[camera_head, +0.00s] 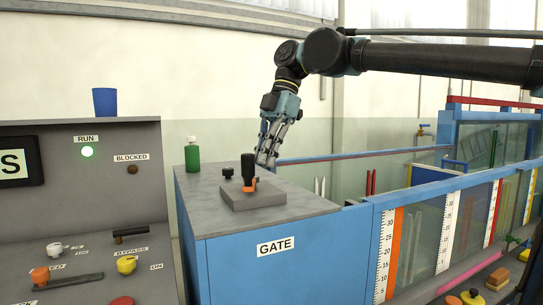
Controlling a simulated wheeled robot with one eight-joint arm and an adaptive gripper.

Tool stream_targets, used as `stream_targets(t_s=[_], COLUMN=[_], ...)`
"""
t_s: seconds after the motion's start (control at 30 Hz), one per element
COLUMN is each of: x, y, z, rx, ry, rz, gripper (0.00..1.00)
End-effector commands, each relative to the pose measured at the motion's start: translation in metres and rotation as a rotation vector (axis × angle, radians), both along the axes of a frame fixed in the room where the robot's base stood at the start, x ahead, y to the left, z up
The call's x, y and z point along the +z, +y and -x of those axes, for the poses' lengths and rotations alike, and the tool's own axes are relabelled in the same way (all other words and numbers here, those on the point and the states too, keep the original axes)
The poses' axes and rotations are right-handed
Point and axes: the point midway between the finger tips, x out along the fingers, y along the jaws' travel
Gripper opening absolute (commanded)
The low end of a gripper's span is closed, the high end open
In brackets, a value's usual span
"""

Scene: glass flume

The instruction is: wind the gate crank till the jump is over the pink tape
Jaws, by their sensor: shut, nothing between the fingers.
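The gate crank, with its upright black handle (248,168) and orange arm (249,187), sits on a grey plate (262,197) on top of the blue GATE cabinet (290,275). My gripper (266,163) reaches down from above, its fingers closed and empty, just right of the handle. I cannot tell whether they touch it. The glass flume (420,240) runs to the right, with white scales and coloured vertical strips. A pink strip (480,267) lies along its near side; whether it is the tape is unclear. I cannot make out the jump.
A green bottle (192,155) stands on the cabinet's back left. Several knobs and blocks sit along the flume's near side.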

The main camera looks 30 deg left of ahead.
Motion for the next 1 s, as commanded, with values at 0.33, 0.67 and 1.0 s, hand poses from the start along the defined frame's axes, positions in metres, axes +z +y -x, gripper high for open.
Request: stream_targets(t_s=[0.33, 0.67, 1.0], x=[0.0, 0.029, 0.08], y=[-0.006, -0.025, -0.034], z=[-0.008, -0.037, -0.055], rx=[-0.003, -0.003, -0.001], ry=[0.0, 0.001, 0.001], rz=[0.001, 0.0, 0.0], gripper=[0.0, 0.0, 0.0])
